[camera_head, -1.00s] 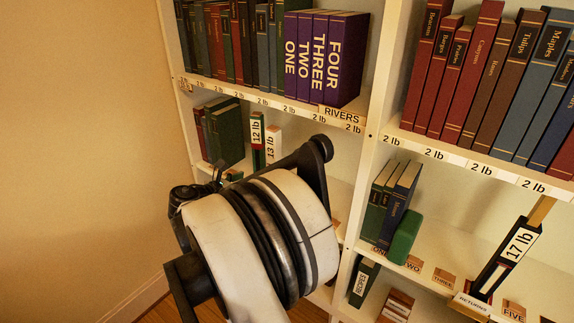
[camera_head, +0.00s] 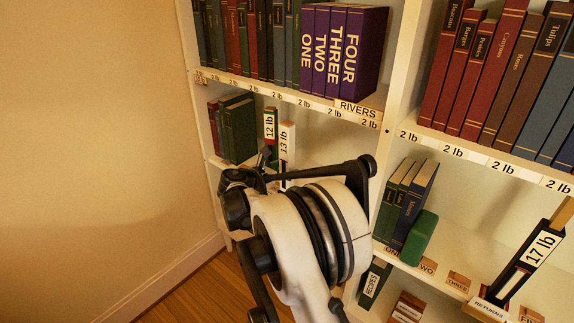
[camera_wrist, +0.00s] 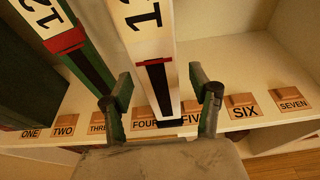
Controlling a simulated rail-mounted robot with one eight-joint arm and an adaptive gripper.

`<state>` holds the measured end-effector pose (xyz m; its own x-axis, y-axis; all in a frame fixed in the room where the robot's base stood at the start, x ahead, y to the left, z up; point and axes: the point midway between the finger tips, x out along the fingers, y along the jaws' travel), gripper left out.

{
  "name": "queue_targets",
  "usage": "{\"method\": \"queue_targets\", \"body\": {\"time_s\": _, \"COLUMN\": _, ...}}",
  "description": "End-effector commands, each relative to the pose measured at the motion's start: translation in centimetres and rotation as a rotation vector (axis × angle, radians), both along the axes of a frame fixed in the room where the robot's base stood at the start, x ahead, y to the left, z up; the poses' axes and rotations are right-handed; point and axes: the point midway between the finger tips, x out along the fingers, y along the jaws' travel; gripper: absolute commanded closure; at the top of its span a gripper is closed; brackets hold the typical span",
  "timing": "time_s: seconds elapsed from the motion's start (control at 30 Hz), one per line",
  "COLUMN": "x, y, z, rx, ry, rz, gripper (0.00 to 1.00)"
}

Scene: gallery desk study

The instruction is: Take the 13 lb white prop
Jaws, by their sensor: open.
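The white prop, labelled 13 lb (camera_head: 287,141), stands upright on the left bay's middle shelf, right of a green prop labelled 12 lb (camera_head: 270,124). Its lower part is partly hidden behind my arm in the head view. In the wrist view the white prop (camera_wrist: 149,45) rises between the two fingers of my gripper (camera_wrist: 160,84), with a dark red band and black strip low on its face. The fingers are apart, one on each side of it, and do not appear closed on it. The green prop (camera_wrist: 72,50) is just outside the left finger.
Small number cards (camera_wrist: 145,121) line the shelf's front edge below the fingers. Dark green books (camera_head: 238,128) stand left of the props. The shelf right of the white prop (camera_wrist: 250,65) is bare. Purple books (camera_head: 345,50) stand on the shelf above.

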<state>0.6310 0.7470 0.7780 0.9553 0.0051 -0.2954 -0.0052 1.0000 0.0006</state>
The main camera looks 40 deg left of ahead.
Motion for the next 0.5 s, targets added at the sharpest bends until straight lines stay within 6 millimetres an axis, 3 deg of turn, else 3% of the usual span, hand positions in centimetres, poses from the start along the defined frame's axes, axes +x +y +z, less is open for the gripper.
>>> {"method": "queue_targets", "body": {"time_s": 0.13, "x": 1.66, "y": -0.01, "z": -0.55, "rx": 0.000, "ry": 0.000, "rz": -0.001, "gripper": 0.43}}
{"method": "queue_targets", "body": {"time_s": 0.37, "x": 1.78, "y": 0.03, "z": -0.51, "rx": -0.001, "ry": 0.000, "rz": 0.000, "gripper": 0.43}}
{"method": "queue_targets", "body": {"time_s": 0.5, "x": 1.78, "y": 0.02, "z": -0.51, "rx": 0.000, "ry": 0.000, "rz": 0.000, "gripper": 0.61}}
